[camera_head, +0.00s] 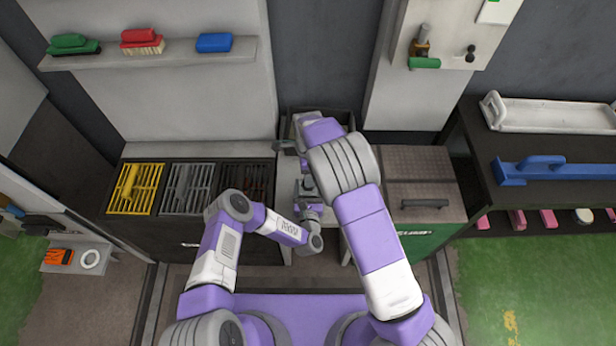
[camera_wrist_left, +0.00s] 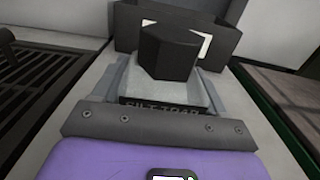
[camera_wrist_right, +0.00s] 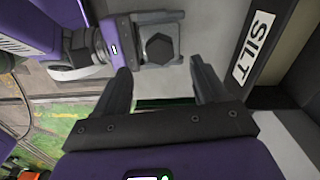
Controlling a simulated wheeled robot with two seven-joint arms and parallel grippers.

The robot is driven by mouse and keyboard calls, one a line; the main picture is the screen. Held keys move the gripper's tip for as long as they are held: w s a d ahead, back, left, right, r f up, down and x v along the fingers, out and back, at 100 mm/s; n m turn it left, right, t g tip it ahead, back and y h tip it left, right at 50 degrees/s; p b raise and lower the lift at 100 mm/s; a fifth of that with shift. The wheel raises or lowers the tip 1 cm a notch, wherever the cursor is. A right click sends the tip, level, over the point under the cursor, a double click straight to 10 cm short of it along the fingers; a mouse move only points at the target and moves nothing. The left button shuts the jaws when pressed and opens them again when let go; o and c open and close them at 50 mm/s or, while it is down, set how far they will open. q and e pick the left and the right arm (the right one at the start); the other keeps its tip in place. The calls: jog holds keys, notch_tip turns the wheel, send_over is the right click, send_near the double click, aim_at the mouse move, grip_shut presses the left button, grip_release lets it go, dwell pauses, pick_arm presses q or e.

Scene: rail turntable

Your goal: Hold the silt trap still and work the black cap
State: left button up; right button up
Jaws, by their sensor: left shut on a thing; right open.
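The silt trap (camera_wrist_left: 190,88) is a grey block with its name on the front, upright in the left wrist view. The black cap (camera_wrist_left: 168,53), six-sided, stands on its top. My left gripper (camera_wrist_left: 160,90) is shut on the trap, one finger along each side. In the right wrist view the trap (camera_wrist_right: 172,18) and the cap (camera_wrist_right: 160,47) show from above, with my left gripper (camera_wrist_right: 110,45) at their left. My right gripper (camera_wrist_right: 163,82) is open and empty, its fingertips apart from the cap. In the head view my right arm hides much of this spot.
A dark bin labelled SILT (camera_wrist_right: 258,45) stands just behind the trap. Yellow (camera_head: 136,188), grey (camera_head: 188,188) and dark (camera_head: 243,185) grates lie on the left counter. A brown lidded box (camera_head: 425,175) stands at right. A shelf with brushes (camera_head: 150,52) hangs above.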

notch_tip(320, 180, up, 6)
jog(key=shift+r, duration=0.15)
pick_arm(q)
jog(key=o, duration=1.5)
jog(key=shift+o, duration=0.2)
jog(key=shift+s, duration=0.1)
